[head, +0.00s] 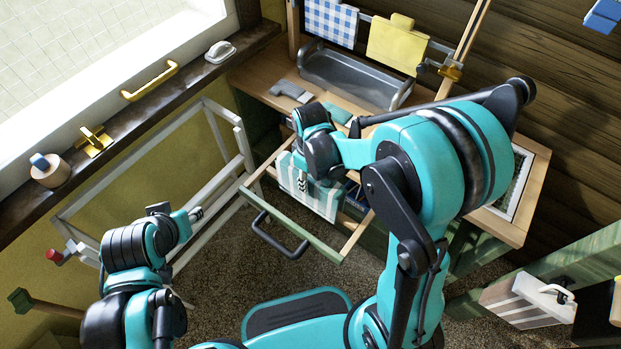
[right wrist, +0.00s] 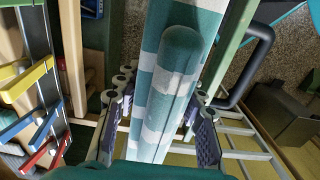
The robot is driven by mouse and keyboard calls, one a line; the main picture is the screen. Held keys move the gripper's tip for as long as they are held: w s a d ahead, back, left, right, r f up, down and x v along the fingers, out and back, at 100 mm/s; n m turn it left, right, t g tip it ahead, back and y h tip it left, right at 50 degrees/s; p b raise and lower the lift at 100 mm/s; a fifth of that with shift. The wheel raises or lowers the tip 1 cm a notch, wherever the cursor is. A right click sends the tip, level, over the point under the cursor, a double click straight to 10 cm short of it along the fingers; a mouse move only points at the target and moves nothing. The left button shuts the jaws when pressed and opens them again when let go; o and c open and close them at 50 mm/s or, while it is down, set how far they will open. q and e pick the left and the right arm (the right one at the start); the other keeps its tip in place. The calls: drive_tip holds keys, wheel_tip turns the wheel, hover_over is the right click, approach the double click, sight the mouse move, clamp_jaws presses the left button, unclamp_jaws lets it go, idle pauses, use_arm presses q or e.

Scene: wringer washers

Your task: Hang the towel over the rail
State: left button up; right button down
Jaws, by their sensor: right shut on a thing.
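A white towel with teal-grey stripes (head: 325,199) hangs from my right gripper (head: 302,178) over a pulled-out drawer. In the right wrist view the towel (right wrist: 170,95) lies folded between both fingers of my right gripper (right wrist: 157,115), which is shut on it. A metal rail (head: 365,18) runs along the back wall; a blue checked cloth (head: 330,22) and a yellow cloth (head: 397,45) hang on it. The striped towel is well below and in front of that rail. My left gripper (head: 196,215) is away to the left, near a pale frame; its jaw opening is unclear.
The drawer has a green front (head: 300,228) and a black handle (head: 279,236). A grey metal tray (head: 350,77) sits on the wooden counter below the rail. A pale slatted frame (head: 232,118) stands at left under the windowsill. A striped box (head: 525,301) is at lower right.

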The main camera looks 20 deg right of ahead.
drive_tip(key=shift+f+b, duration=1.4)
drive_tip(key=shift+f, duration=0.45)
drive_tip(key=shift+f+b, duration=0.65)
drive_tip(key=shift+f, duration=3.15)
drive_tip(key=c, duration=0.9)
unclamp_jaws()
drive_tip(key=shift+o, duration=0.2)
